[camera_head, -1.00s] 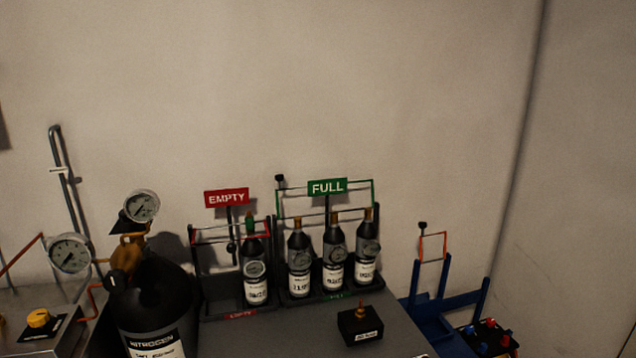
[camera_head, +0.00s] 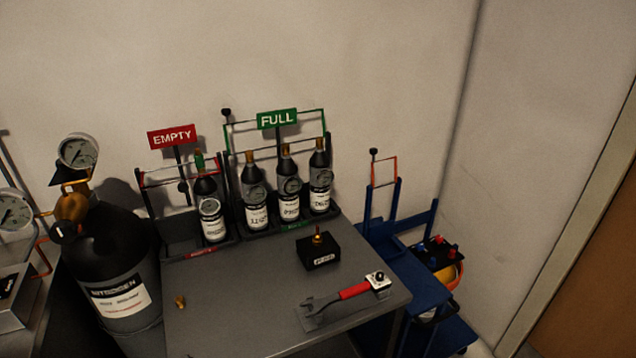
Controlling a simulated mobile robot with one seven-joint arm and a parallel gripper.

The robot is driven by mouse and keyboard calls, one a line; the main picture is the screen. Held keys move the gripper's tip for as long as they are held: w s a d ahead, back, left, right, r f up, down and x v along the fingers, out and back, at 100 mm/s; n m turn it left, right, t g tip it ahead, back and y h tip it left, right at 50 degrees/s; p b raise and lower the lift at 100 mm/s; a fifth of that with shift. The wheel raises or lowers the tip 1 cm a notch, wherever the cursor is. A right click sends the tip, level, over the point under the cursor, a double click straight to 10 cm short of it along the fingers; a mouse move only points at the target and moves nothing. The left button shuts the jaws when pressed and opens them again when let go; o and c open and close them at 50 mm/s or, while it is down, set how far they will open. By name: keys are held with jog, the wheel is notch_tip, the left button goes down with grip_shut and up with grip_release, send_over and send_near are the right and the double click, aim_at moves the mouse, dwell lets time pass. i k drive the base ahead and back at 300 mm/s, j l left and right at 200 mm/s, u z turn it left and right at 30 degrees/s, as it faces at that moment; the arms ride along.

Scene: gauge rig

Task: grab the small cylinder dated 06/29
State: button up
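Several small dark cylinders with white labels stand upright in racks on a grey table (camera_head: 230,310). One cylinder (camera_head: 209,205) with a green top stands in the rack under the red EMPTY sign (camera_head: 172,136). Three cylinders with brass-coloured tops, the left (camera_head: 254,190), middle (camera_head: 287,185) and right (camera_head: 319,180), stand in the rack under the green FULL sign (camera_head: 277,119). Their labels carry dark print too small to read, so I cannot tell which is dated 06/29. My gripper is not in view.
A large black nitrogen cylinder (camera_head: 108,255) with gauges stands left of the table. A black block (camera_head: 318,250), a red-handled wrench (camera_head: 350,292) and a small brass fitting (camera_head: 180,302) lie on the table. A blue cart (camera_head: 412,275) stands at the right.

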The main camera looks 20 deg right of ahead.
aim_at(321, 176)
jog(key=i+l+z, duration=0.75)
jog(key=i, duration=0.3)
jog(key=l, duration=0.1)
